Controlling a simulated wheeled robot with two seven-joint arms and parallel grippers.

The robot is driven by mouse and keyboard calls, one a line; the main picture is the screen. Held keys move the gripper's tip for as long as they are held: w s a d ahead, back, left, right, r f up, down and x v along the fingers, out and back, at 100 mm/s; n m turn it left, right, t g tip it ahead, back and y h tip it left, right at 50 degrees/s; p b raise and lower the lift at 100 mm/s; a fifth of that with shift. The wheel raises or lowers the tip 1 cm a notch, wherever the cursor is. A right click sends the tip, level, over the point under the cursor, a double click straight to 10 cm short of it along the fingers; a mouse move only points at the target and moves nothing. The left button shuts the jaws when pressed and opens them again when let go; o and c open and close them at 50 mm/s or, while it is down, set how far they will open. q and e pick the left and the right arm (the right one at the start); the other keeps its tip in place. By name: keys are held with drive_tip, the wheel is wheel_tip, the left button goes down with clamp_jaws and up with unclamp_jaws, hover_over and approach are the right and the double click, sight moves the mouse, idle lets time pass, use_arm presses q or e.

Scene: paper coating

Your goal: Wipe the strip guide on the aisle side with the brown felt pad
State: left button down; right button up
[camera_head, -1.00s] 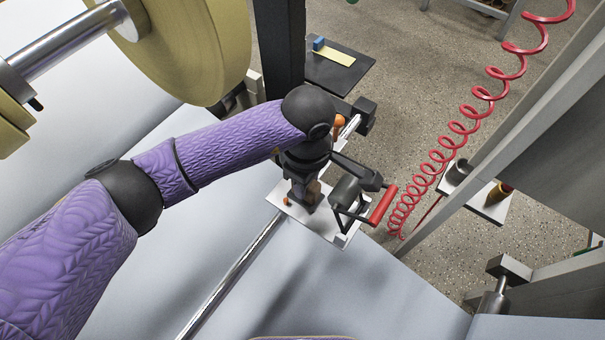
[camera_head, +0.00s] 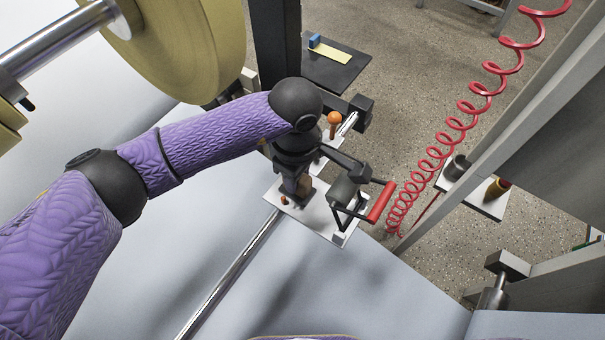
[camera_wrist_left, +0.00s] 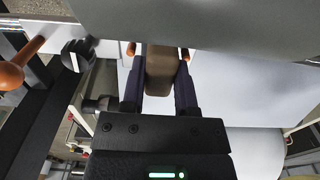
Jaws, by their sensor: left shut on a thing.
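My left gripper (camera_head: 299,188) is shut on the brown felt pad (camera_wrist_left: 160,68), seen between its two fingers in the left wrist view. In the head view the gripper points down over a white plate (camera_head: 318,222) on the chrome bar, which looks like the strip guide. A small orange peg (camera_head: 284,199) stands on this plate beside the gripper. Whether the pad touches the plate is hard to tell. The pad's lower end is largely hidden. My right gripper is not in view.
A black bracket with a red handle (camera_head: 381,202) stands right of the gripper. An orange knob (camera_head: 334,118) is behind it. A red coiled hose (camera_head: 451,137) hangs at the right. A large yellowish roll (camera_head: 185,45) is at upper left.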

use_arm(q)
drive_tip(key=shift+s+d, duration=0.5)
drive_tip(key=shift+d, duration=0.15)
drive_tip(key=shift+s+d, duration=0.45)
drive_tip(key=shift+d, duration=0.2)
drive_tip(key=shift+w+a, duration=0.55)
drive_tip(key=shift+a, duration=0.2)
drive_tip(key=shift+w+a, duration=0.5)
drive_tip(key=shift+a, duration=0.2)
drive_tip(key=shift+r+p, duration=0.8)
drive_tip(key=shift+r, duration=0.8)
drive_tip(key=shift+f, duration=0.1)
